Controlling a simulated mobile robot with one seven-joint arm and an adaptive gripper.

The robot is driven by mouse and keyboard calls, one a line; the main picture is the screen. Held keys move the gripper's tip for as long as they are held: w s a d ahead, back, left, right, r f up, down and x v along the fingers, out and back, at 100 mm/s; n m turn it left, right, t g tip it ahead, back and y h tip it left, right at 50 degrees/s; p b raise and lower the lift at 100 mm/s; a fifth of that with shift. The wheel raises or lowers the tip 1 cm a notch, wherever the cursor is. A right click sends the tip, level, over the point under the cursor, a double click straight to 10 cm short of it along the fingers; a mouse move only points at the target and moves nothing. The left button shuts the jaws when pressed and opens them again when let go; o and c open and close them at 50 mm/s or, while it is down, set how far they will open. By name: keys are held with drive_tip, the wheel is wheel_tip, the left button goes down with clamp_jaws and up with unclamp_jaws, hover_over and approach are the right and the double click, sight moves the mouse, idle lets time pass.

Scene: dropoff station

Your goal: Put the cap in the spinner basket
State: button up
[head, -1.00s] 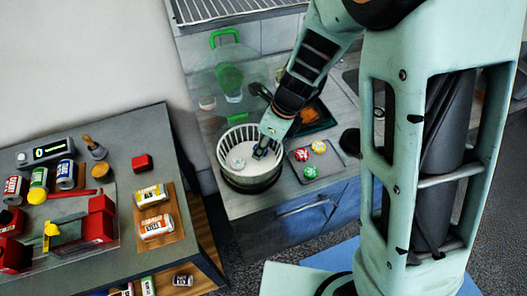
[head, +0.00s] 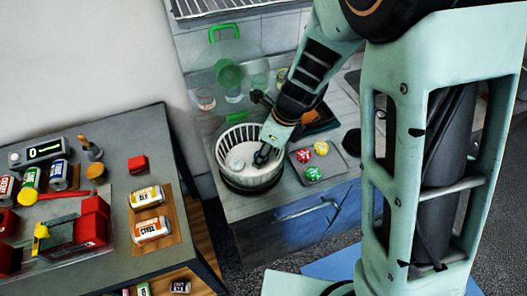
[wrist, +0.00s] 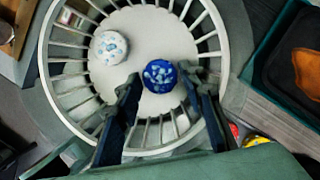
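The spinner basket (head: 228,178) is a round white slatted tub on the counter; its rim also fills much of the wrist view (wrist: 48,75). In the wrist view, a blue speckled cap (wrist: 160,76) lies on the basket floor, just beyond and between my fingertips. A white speckled cap (wrist: 108,47) lies to its left, also inside; it shows in the head view (head: 236,164). My gripper (head: 262,157) points down into the basket. Its fingers are spread wider than the blue cap, with gaps on both sides. The blue cap is hidden behind my gripper in the head view.
A dark tray (head: 330,168) right of the basket holds red, yellow and green caps. A clear jug with a green handle (head: 222,33) and glasses stand behind the basket. A separate table (head: 118,120) at left carries cans and red blocks.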

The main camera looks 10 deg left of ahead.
drive_tip(key=shift+r, duration=0.3)
drive_tip(key=p+v, duration=0.2)
drive_tip(key=v, duration=0.9)
drive_tip(key=shift+r, duration=0.35)
drive_tip(key=shift+d, duration=0.1)
